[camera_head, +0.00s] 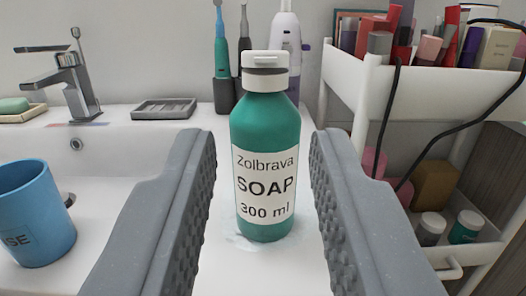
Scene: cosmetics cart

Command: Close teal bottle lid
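The teal soap bottle (264,135) stands upright on the white counter, in the middle of the view. Its label reads "Zolbrava SOAP 300 ml". A white lid (265,58) sits at its top, with a dark band between it and the white collar below. I cannot tell from this side how far the lid is seated. My gripper (262,145) is open, one ribbed grey finger on each side of the bottle in the picture. A gap shows between each finger and the bottle. The lid is above the fingertips in the picture.
A blue cup (38,212) stands at the left by the sink, below a metal faucet (68,82). A grey soap dish (164,107) and electric toothbrushes (221,65) are behind. A white cart (357,84) with cosmetics and a black cable stands at the right.

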